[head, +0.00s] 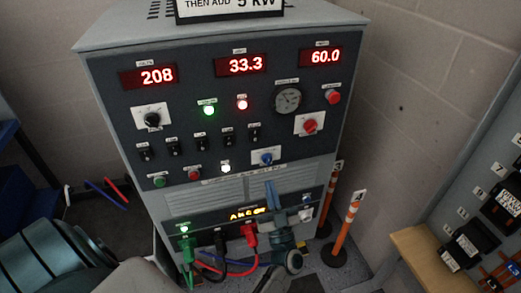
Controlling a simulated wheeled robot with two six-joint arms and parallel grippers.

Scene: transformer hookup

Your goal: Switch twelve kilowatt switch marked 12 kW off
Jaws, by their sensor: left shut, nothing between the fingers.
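The grey load cabinet (120,95) stands in front of me with a row of several small black toggle switches (201,142) across its dark panel. Each has a small white label above it. The labels are too small to read, so I cannot tell which switch is marked 12 kW or how its lever is set. My left gripper (270,186) is shut and empty, pointing up in front of the lower vented panel. It is below the switch row and overlaps the panel in view; I cannot tell whether it touches. My right gripper is not in view.
Red displays read 208 (157,76), 33.3 (241,65) and 60.0 (325,56). Green, black and red cable plugs (250,234) stick out low on the cabinet. Orange posts (350,222) stand at its right. A wooden shelf edge (420,252) is at far right.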

